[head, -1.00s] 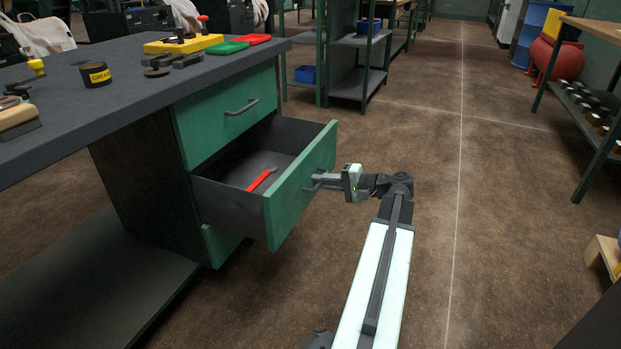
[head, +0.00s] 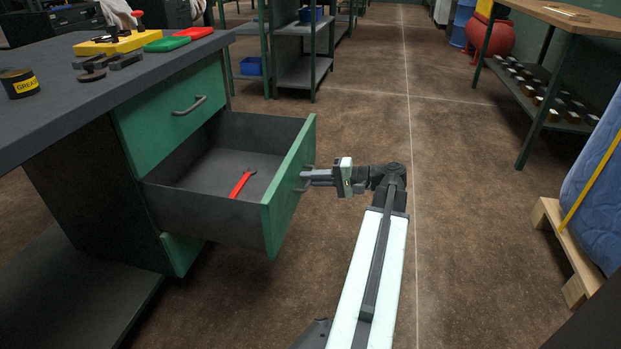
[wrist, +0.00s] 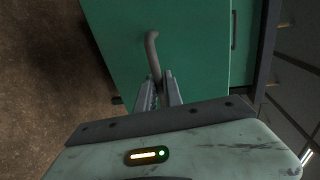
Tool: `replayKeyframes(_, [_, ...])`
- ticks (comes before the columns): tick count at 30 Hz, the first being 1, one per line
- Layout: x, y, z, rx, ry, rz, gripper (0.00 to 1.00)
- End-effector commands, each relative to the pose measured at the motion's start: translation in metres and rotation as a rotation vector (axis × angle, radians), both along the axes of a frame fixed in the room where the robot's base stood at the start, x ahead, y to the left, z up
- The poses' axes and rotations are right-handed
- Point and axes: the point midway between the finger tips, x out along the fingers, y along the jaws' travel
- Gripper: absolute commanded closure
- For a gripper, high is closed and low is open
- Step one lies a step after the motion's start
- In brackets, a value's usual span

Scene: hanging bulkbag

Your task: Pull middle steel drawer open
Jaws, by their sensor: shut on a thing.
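The middle drawer (head: 285,196) has a green front and dark grey inner walls, and it stands well out of the green cabinet under the workbench. A red wrench (head: 242,183) lies on its floor. My gripper (head: 309,177) is at the drawer front from the right side, shut on the drawer's grey bar handle. In the wrist view the handle (wrist: 151,46) runs down between my two fingers (wrist: 159,92), in front of the green drawer face (wrist: 205,50). The handle's lower end is hidden by the fingers.
The top drawer (head: 170,105) is closed above. The workbench top (head: 75,88) holds a grease tin (head: 19,83) and several tools. Floor (head: 450,250) is clear right of my arm, up to a wooden pallet (head: 565,250) with a blue load.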

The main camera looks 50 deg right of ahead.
Motion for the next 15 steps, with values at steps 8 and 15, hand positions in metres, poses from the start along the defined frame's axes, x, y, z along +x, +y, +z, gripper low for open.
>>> replayKeyframes(8, [0.003, 0.003, 0.0, 0.0, -0.001, 0.005, 0.81])
replayKeyframes(15, [-0.013, -0.006, 0.005, 0.001, -0.001, 0.003, 0.81])
